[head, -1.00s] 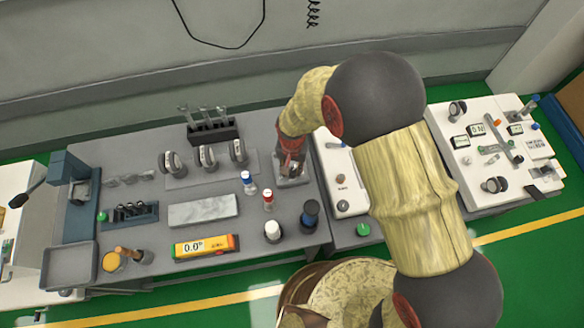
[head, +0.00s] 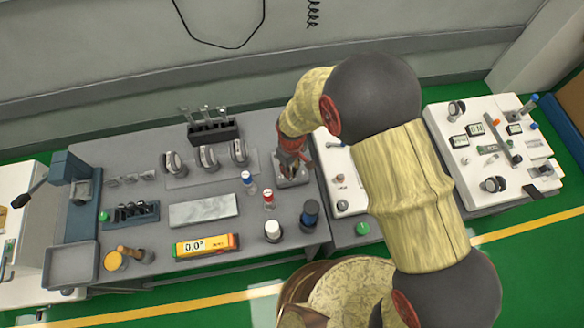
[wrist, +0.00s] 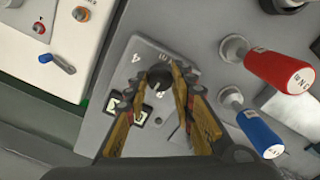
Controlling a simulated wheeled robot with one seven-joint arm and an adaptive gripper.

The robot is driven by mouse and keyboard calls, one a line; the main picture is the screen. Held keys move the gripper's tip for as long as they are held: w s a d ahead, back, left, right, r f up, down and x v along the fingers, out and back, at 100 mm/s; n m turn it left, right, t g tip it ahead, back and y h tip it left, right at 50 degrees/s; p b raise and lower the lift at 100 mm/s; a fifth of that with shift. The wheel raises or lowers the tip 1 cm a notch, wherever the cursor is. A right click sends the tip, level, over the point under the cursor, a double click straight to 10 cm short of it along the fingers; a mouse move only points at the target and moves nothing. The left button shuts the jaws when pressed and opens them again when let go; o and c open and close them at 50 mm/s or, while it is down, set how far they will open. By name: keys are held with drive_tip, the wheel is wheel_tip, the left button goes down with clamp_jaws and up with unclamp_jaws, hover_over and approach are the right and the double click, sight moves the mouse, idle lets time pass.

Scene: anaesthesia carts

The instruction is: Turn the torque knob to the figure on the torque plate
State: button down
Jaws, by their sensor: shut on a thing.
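The torque knob (wrist: 160,73) is a small dark round knob on a light grey block in the wrist view. My gripper (wrist: 159,80) is shut on it from above, with one fingertip on each side. The block's top plate (wrist: 128,72) carries a printed 4 and another mark partly behind the fingers. Two small pale windows with dark marks (wrist: 137,112) show beside the left finger; their figures cannot be read. In the head view my gripper (head: 292,158) is over the same block (head: 290,182), at the right end of the grey bench, and hides the knob.
Red-handled (wrist: 285,70) and blue-handled (wrist: 260,133) tools stand close right of the block in the wrist view. A white cart panel (wrist: 40,30) with small knobs lies to the left. In the head view, a yellow display tool (head: 205,245) lies at the bench front.

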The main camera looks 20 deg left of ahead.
drive_tip(key=n, duration=0.6)
idle(0.6)
drive_tip(key=c, duration=1.5)
unclamp_jaws()
drive_tip(key=shift+c, duration=0.2)
drive_tip(key=shift+o, duration=0.2)
drive_tip(key=shift+r, duration=0.1)
wheel_tip(320, 180, up, 12)
